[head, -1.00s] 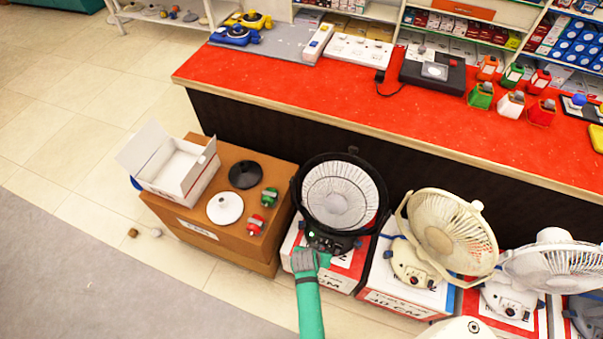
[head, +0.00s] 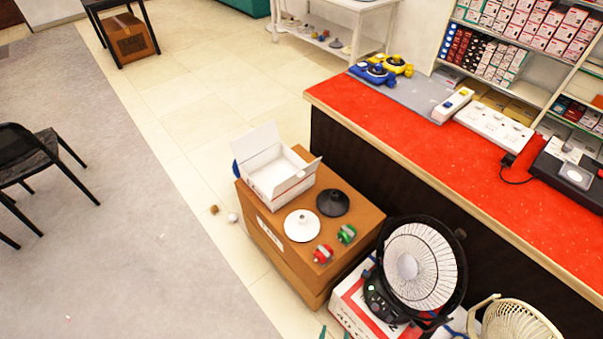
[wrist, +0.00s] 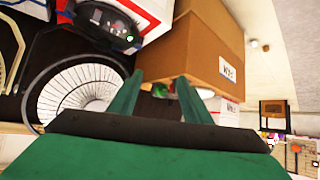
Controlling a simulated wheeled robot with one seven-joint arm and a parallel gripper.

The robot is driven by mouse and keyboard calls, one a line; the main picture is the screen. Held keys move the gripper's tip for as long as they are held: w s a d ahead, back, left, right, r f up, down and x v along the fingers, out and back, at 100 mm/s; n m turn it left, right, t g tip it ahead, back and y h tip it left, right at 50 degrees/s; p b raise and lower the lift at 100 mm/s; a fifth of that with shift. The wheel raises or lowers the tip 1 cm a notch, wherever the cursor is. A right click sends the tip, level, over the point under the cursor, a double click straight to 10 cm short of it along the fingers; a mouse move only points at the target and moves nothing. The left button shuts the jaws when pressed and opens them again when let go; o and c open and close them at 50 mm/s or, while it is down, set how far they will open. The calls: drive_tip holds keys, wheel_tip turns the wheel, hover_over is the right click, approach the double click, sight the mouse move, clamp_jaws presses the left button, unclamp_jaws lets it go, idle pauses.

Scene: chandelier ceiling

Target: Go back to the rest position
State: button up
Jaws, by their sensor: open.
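My gripper (wrist: 160,80) shows in the wrist view as two green fingers, spread apart with nothing held between them. In the head view only the green tips of my gripper (head: 335,333) show at the bottom edge, by the fan's carton; the rest of the arm is out of frame. The black fan (head: 422,262) with a white grille stands just to the right of the gripper, on a white and red carton (head: 352,300). The fan also shows at the left of the wrist view (wrist: 80,92).
A brown cardboard box (head: 285,245) stands left of the fan, bearing an open white box (head: 275,180), two lamp-like discs and small red and green items. A red-topped counter (head: 420,130) runs behind. A black chair (head: 35,160) stands far left; the grey floor between is clear.

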drive_tip(key=s+a+r+n+t+y, duration=0.1)
drive_tip(key=s+a+r, duration=0.2)
drive_tip(key=r, duration=0.5)
drive_tip(key=s+a+r+n+t+y, duration=0.1)
drive_tip(key=s+a+r+t, duration=0.1)
drive_tip(key=r, duration=0.6)
drive_tip(key=s+a+r+n+t, duration=0.1)
drive_tip(key=s+a+r, duration=0.3)
drive_tip(key=r, duration=0.4)
drive_tip(key=shift+s+a+r+t+y, duration=0.15)
drive_tip(key=shift+a+r+t+y, duration=0.25)
drive_tip(key=shift+t, duration=0.3)
drive_tip(key=shift+f, duration=0.15)
drive_tip(key=c, duration=0.3)
